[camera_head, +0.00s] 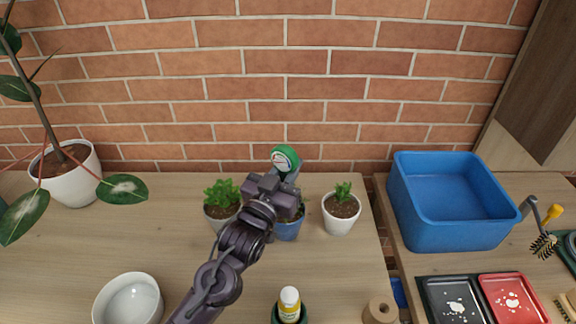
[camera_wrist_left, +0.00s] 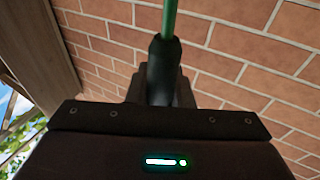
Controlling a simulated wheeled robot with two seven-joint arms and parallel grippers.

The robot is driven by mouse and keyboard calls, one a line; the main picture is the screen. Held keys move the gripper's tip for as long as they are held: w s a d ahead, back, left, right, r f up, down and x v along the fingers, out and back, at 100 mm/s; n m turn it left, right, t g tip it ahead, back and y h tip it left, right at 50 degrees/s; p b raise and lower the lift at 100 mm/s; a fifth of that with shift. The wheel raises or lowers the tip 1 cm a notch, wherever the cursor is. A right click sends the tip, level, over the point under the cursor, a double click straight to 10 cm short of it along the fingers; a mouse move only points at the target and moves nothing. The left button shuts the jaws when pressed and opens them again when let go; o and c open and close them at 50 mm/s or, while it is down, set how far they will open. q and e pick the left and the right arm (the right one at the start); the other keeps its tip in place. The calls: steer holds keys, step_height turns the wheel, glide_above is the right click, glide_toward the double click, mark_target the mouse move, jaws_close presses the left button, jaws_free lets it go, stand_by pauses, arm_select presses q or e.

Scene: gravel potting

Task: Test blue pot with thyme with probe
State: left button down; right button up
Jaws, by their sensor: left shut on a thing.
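The blue pot (camera_head: 287,231) stands on the wooden table, mostly behind my left gripper; a little of its green plant (camera_head: 303,203) shows at the right. The probe (camera_head: 285,158) has a round green head with a pale dial, upright above the gripper. My left gripper (camera_head: 283,176) is shut on the probe, over the blue pot. The probe's lower end is hidden, so I cannot tell whether it touches the soil. In the left wrist view, a green rod and a dark grip of the probe (camera_wrist_left: 164,68) stand between the fingers. My right gripper is not in view.
A leafy potted plant (camera_head: 222,199) stands close left of the blue pot, and a white pot (camera_head: 340,222) close right. A blue bin (camera_head: 453,232) stands right.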

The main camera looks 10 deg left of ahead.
arm_select(q)
steer(key=shift+f+b, duration=1.15)
steer(key=shift+f, duration=0.95)
stand_by(1.7)
steer(key=c, duration=1.2)
jaws_free()
steer(key=b+v, duration=0.1)
steer(key=v, duration=0.7)
steer(key=shift+b, duration=0.3)
